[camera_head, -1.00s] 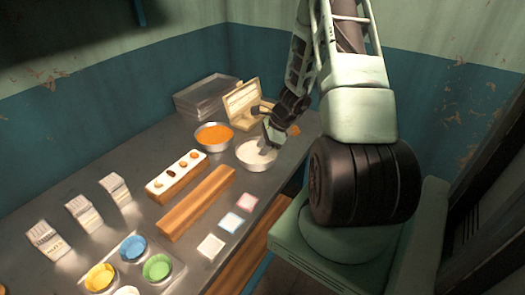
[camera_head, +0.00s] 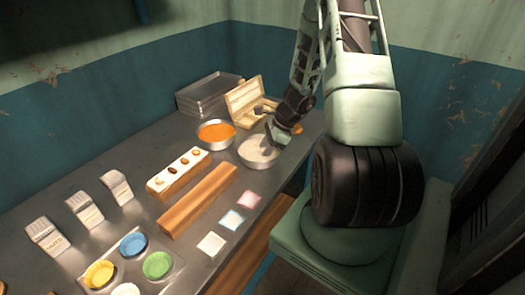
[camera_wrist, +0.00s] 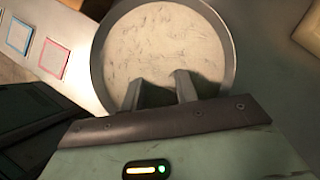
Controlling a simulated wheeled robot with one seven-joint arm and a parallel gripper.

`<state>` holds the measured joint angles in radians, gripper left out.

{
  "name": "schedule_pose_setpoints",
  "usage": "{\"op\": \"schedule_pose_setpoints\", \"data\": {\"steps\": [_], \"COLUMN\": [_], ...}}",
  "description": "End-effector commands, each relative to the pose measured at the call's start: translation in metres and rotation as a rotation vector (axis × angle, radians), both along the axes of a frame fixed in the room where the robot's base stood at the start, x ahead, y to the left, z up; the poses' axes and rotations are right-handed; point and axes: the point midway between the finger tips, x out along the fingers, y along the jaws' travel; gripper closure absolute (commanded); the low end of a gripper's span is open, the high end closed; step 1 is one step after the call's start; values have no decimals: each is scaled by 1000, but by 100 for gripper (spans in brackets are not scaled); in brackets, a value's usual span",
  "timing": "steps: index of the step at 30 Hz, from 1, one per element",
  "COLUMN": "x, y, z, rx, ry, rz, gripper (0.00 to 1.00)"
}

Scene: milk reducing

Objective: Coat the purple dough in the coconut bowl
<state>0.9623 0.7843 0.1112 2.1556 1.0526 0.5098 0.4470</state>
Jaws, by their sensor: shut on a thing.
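The coconut bowl (camera_head: 246,160) is a round metal bowl with pale, flecked contents, on the table near my arm. In the wrist view its rim (camera_wrist: 97,62) curves around the pale filling. My gripper (camera_head: 272,143) is over the bowl's back right part. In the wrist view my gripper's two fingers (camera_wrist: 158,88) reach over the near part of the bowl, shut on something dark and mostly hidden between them. I take it for the purple dough, but its colour cannot be told. Whether it touches the coconut cannot be told.
A bowl of orange contents (camera_head: 214,139) stands just left and behind. A wooden holder with several small pieces (camera_head: 175,185) and a wooden bar (camera_head: 197,203) lie in front. An open wooden box (camera_head: 245,95) is behind. Coloured squares (camera_head: 230,220) lie near the table edge.

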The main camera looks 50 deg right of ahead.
Motion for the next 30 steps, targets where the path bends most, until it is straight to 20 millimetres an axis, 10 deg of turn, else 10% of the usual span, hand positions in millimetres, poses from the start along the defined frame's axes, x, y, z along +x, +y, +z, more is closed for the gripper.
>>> {"op": "schedule_pose_setpoints", "data": {"steps": [30], "x": [12], "y": [-7], "z": [0], "rx": [-1], "ry": [-1], "rz": [0], "gripper": [95]}}
